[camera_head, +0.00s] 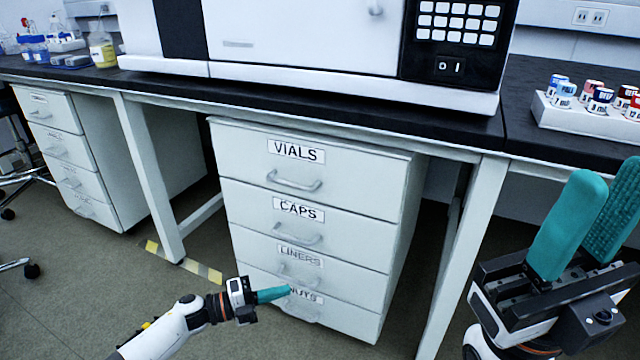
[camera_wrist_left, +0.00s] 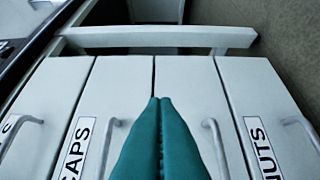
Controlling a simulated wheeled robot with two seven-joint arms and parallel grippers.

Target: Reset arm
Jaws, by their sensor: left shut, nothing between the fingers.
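My left gripper (camera_head: 287,292) comes in low from the left, its teal fingers in front of the bottom drawer labelled NUTS (camera_head: 330,313). I cannot tell whether it touches the drawer front. In the left wrist view the left gripper's fingers (camera_wrist_left: 160,102) are pressed together and empty, in front of the drawer fronts between the CAPS drawer (camera_wrist_left: 75,110) and the NUTS drawer (camera_wrist_left: 265,120). My right gripper (camera_head: 612,175) is raised at the right edge, teal fingers apart, one ribbed inner face showing, nothing between them.
The white drawer unit, with VIALS (camera_head: 345,155), CAPS and LINERS (camera_head: 350,263) drawers, looks closed under the dark bench (camera_head: 420,125). A white table leg (camera_head: 465,240) stands right of it. A vial rack (camera_head: 590,120) sits on the bench. Open floor lies at the lower left.

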